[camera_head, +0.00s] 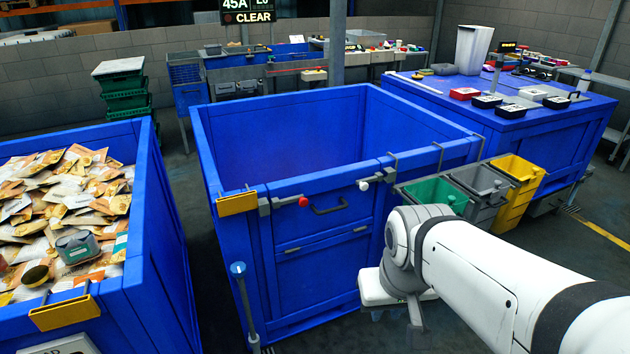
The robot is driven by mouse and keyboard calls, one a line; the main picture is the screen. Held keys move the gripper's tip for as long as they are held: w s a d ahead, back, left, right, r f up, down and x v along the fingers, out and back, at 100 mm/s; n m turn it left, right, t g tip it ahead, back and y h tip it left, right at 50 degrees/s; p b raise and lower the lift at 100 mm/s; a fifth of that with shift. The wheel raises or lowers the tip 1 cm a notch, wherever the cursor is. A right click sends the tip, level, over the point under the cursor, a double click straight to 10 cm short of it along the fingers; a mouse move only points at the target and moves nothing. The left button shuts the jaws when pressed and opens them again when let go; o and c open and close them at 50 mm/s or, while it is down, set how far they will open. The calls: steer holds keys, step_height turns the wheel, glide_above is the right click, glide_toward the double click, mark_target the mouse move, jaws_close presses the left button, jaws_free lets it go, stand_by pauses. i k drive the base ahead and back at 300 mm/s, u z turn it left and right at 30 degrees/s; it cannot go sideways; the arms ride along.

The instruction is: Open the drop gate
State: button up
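The blue bin (240,262) in the middle has a front drop gate (322,222) that stands upright and looks closed. The gate carries a black bar handle (329,209) near its top edge. A latch with a red knob (303,201) sits at the gate's top left, and one with a white knob (363,185) at its top right. Each seems to bridge the gate and the bin frame. A grey strip (293,251) runs along the gate's lower edge. My white arm reaches in from the lower right, in front of the bin's right side. My gripper's fingers do not show.
A blue bin full of packets (70,215) stands at the left. Green (437,192), grey (483,181) and yellow (517,175) tubs hang at the right, close to my arm. A post with a blue cap (238,268) stands before the bin's left front. The middle bin's visible interior is empty.

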mark_target(329, 210)
steer(key=z, duration=0.05)
steer(key=i, duration=1)
steer(key=u, duration=0.05)
